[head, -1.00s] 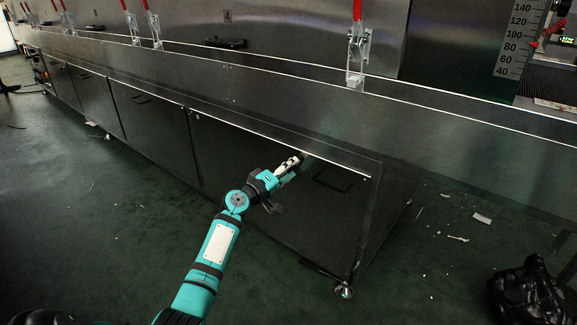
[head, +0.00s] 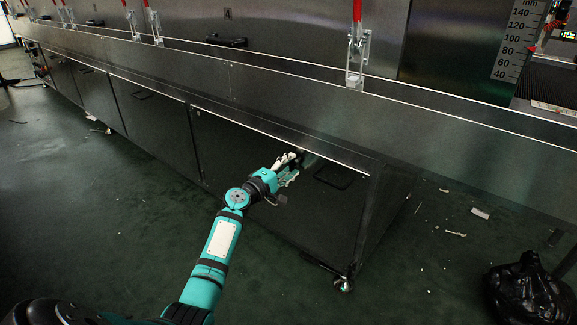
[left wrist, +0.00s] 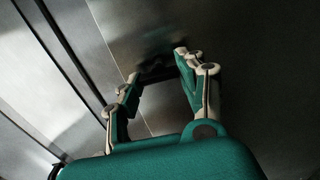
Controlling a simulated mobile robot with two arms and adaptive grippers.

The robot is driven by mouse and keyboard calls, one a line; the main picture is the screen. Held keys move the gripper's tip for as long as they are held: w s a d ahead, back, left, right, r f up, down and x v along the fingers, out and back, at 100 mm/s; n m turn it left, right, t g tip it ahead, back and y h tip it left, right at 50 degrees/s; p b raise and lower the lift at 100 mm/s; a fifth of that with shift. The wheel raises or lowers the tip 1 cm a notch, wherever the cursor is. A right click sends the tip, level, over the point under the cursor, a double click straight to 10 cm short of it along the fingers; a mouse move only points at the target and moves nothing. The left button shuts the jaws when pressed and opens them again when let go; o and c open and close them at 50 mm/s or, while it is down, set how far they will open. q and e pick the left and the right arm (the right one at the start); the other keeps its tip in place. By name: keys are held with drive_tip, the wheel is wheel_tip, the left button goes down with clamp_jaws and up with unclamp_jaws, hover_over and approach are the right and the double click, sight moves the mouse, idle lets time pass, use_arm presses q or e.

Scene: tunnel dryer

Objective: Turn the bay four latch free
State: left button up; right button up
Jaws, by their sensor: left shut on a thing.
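My left gripper (head: 290,162) reaches to the front of the lower cabinet, just below its top edge. In the left wrist view its fingers (left wrist: 157,82) stand either side of a small dark piece, which I take to be the latch (left wrist: 155,70), and are shut on it. In the head view only a bit of this dark latch (head: 299,153) shows beyond the fingertips; its turned angle is hard to tell. The number 4 plate (head: 228,14) is on the upper panel, above a black handle (head: 227,41). My right gripper is not in view.
Red-handled clamps (head: 357,45) stand along the ledge above. A black bag (head: 528,290) lies on the floor at lower right, near scattered scraps (head: 480,213). The floor at left is mostly clear.

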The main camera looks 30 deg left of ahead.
use_arm(q)
drive_tip(key=o, duration=1.2)
drive_tip(key=s, duration=0.8)
drive_tip(key=s+a, duration=0.1)
drive_tip(key=s, duration=0.3)
